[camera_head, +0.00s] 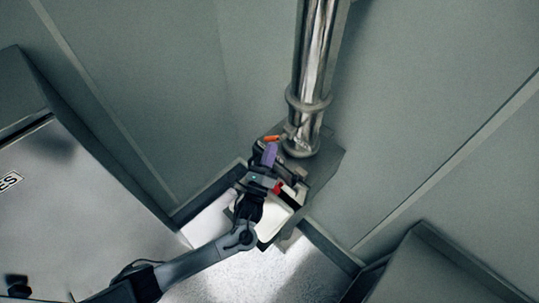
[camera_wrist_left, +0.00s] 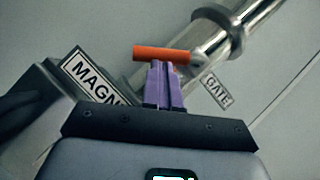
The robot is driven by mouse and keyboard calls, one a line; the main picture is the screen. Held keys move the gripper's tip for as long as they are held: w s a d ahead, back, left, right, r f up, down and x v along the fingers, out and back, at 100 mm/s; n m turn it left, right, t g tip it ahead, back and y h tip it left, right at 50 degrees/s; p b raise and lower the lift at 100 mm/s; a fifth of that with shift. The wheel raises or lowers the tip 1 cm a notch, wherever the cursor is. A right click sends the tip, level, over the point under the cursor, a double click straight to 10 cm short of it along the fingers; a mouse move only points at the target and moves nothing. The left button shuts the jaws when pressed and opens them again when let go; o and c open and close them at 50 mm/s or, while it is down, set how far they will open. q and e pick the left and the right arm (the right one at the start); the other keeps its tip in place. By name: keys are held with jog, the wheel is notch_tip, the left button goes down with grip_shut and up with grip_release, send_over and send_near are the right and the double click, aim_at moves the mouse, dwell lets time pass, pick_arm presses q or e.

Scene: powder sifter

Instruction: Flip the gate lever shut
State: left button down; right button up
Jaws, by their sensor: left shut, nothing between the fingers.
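The gate lever has an orange handle (camera_wrist_left: 162,53) that runs crosswise just beyond my left gripper's fingertips in the left wrist view. Its inner end meets a metal joint on the steel pipe (camera_wrist_left: 255,20). In the head view the orange handle (camera_head: 271,138) shows small, beside the lower end of the pipe (camera_head: 318,60). My left gripper (camera_wrist_left: 161,66) has purple fingers shut together with nothing between them. The fingertips are at or very near the handle's lower side; I cannot tell whether they touch. It also shows in the head view (camera_head: 269,150). My right gripper is not in view.
A "GATE" label (camera_wrist_left: 218,92) sits beside the pipe, and a partly hidden "MAGN" label (camera_wrist_left: 95,80) is at left. A pale tray or bin (camera_head: 273,226) lies below my left gripper. Grey walls and cabinets close in on both sides.

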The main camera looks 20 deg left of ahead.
pick_arm(q)
jog(key=a+r+m+h, duration=0.1)
jog(key=m+h, duration=0.1)
jog(key=m, duration=0.2)
jog(key=a+m+h, duration=0.1)
jog(key=m+h, duration=0.2)
jog(key=w+a+r+m+h, duration=0.1)
jog(key=m+h, duration=0.2)
jog(key=m, duration=0.1)
jog(key=shift+w+r+m+t+p, duration=0.1)
jog(key=shift+r+m+t+p, duration=0.2)
jog(key=shift+r+p, duration=0.05)
jog(key=shift+a, duration=0.1)
jog(key=shift+r, duration=0.1)
jog(key=w+f+b+v, duration=0.1)
jog(key=b+v, duration=0.4)
jog(key=v, duration=0.8)
jog(key=shift+w+f, duration=0.35)
jog(key=shift+f, duration=0.35)
